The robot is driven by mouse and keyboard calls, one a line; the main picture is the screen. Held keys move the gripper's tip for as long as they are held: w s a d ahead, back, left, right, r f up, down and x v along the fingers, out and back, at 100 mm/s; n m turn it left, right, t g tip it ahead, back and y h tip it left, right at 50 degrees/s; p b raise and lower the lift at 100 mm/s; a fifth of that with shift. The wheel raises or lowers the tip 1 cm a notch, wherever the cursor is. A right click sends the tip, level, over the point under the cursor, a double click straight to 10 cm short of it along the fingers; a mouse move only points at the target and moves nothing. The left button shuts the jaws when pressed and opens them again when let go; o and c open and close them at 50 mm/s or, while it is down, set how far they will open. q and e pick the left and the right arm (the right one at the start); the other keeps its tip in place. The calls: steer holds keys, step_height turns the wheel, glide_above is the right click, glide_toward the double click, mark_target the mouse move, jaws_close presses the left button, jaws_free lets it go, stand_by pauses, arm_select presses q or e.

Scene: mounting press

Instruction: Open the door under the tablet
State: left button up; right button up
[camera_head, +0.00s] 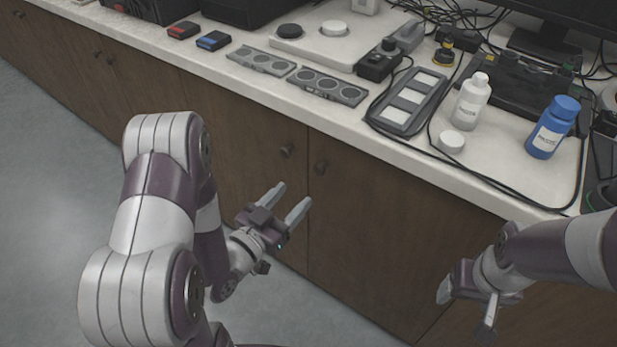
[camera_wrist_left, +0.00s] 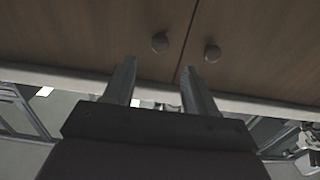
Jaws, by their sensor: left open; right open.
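A flat grey device with pale windows (camera_head: 433,82) lies on the counter and may be the tablet; I cannot be sure. Below the counter are brown doors: a left door (camera_head: 235,125) with a dark round knob (camera_head: 287,151), and a right door (camera_head: 385,220) with its knob (camera_head: 320,167) near the shared seam. Both doors are shut. My left gripper (camera_head: 291,197) is open and empty, in front of and below the knobs. In the left wrist view, two knobs show beyond its fingers (camera_wrist_left: 158,68), one in line with the gap, untouched. My right gripper (camera_head: 465,313) is open and empty, low at the right.
The white counter (camera_head: 225,75) overhangs the doors. On it stand a white bottle (camera_head: 471,101), a blue bottle (camera_head: 553,127), a white cap (camera_head: 451,142) and grey trays (camera_head: 327,86). A black cable (camera_head: 480,178) runs along the front edge. The grey floor (camera_head: 60,200) is clear at left.

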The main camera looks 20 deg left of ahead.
mark_target(317, 172)
arm_select(q)
steer(key=b+x, duration=0.1)
steer(key=x, duration=0.7)
steer(key=shift+w+f, duration=0.1)
steer(key=shift+w, duration=0.05)
jaws_close()
